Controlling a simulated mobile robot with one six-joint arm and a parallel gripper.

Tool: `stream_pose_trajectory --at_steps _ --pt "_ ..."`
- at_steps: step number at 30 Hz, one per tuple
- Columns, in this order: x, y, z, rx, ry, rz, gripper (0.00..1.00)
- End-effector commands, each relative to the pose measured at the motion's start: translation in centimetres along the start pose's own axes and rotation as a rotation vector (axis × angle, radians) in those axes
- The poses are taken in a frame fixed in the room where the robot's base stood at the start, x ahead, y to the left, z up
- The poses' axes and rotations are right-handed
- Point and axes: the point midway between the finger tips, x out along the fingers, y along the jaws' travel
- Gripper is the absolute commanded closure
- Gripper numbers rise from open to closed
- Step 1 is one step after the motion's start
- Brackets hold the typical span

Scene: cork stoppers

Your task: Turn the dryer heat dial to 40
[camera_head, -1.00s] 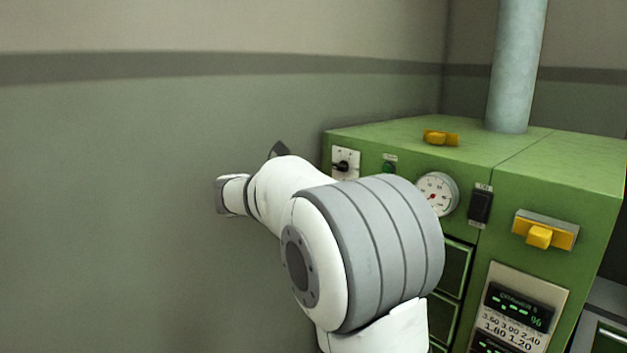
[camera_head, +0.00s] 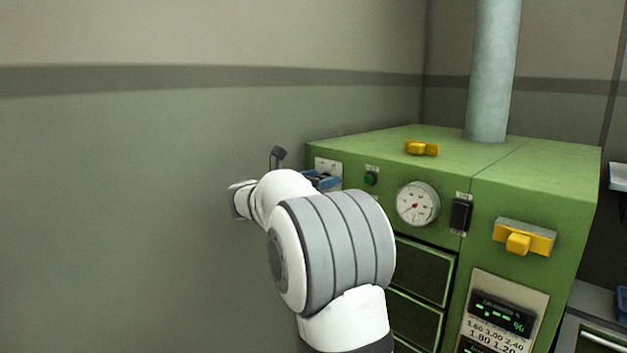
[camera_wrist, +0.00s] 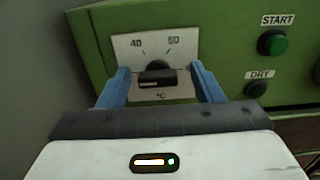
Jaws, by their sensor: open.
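The heat dial (camera_wrist: 157,79) is a black knob with a bar handle on a white plate (camera_wrist: 183,48) marked 40, 60 and °C. The bar lies about level, and I cannot tell which mark it points to. My gripper (camera_wrist: 160,69) is open, with one blue finger on each side of the knob and a visible gap to it. In the head view my gripper (camera_head: 322,181) is in front of the white plate (camera_head: 326,164), and the knob is hidden there.
The green dryer (camera_head: 560,170) has a gauge (camera_head: 417,203), a black switch (camera_head: 461,214) and a yellow latch (camera_head: 523,238). START (camera_wrist: 272,42) and DRY (camera_wrist: 256,88) buttons are right of the dial. A wall (camera_head: 120,200) stands at left.

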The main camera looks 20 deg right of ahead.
Motion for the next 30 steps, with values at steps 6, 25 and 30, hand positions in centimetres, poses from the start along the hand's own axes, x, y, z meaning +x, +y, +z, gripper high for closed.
stream_pose_trajectory --at_steps 6,25,30 --pt "0.0 0.0 0.0 0.0 0.0 -0.001 0.51" --pt "-0.1 -0.1 -0.1 0.016 0.001 -0.006 0.85" --pt "0.2 -0.3 -0.2 0.074 -0.001 -0.007 0.85"
